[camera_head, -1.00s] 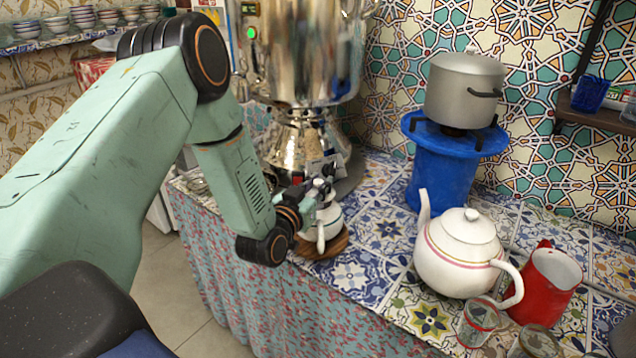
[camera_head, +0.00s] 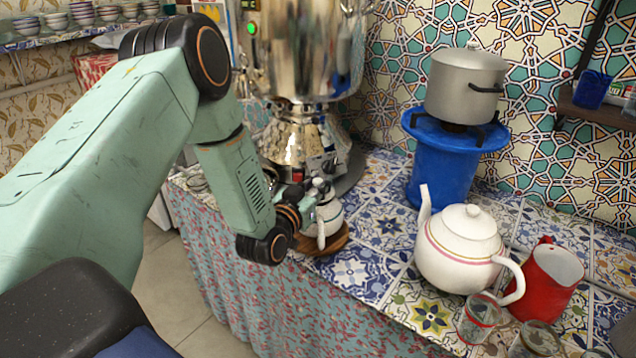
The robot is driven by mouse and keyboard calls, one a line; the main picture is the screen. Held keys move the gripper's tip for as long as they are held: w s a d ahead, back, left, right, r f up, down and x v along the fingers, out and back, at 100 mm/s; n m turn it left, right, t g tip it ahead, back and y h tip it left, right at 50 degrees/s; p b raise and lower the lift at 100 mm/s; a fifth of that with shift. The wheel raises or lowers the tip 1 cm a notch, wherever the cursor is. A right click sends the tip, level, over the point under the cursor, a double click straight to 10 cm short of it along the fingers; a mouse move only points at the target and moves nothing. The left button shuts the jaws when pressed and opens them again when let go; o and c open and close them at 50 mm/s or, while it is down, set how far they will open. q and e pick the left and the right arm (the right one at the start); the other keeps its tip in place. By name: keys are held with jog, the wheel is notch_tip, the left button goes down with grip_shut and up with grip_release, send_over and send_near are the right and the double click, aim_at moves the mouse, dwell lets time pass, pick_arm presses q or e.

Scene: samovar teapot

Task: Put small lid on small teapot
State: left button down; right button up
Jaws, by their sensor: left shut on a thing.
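The small teapot (camera_head: 329,222) is white and stands on a round wooden board (camera_head: 337,241) near the table's left front edge, in front of the samovar. My left gripper (camera_head: 318,186) is right above the teapot's top, shut on the small lid. The lid is mostly hidden by the fingers, and I cannot tell whether it touches the teapot's rim. My right gripper is not in view.
A large white teapot (camera_head: 461,247) with its lid on stands to the right, beside a red jug (camera_head: 548,281) and glasses (camera_head: 480,318). A steel samovar (camera_head: 300,60) rises behind my gripper. A pot (camera_head: 464,88) sits on a blue stand (camera_head: 443,165).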

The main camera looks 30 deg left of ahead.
pick_arm(q)
jog(key=shift+f, duration=0.5)
dwell(1.4)
jog(key=c, duration=1.1)
grip_release()
jog(key=o, duration=0.5)
jog(key=shift+r, duration=0.1)
jog(key=shift+r+p, duration=3.05)
jog(key=shift+r, duration=0.4)
jog(key=shift+s+f, duration=0.1)
jog(key=shift+f, duration=0.05)
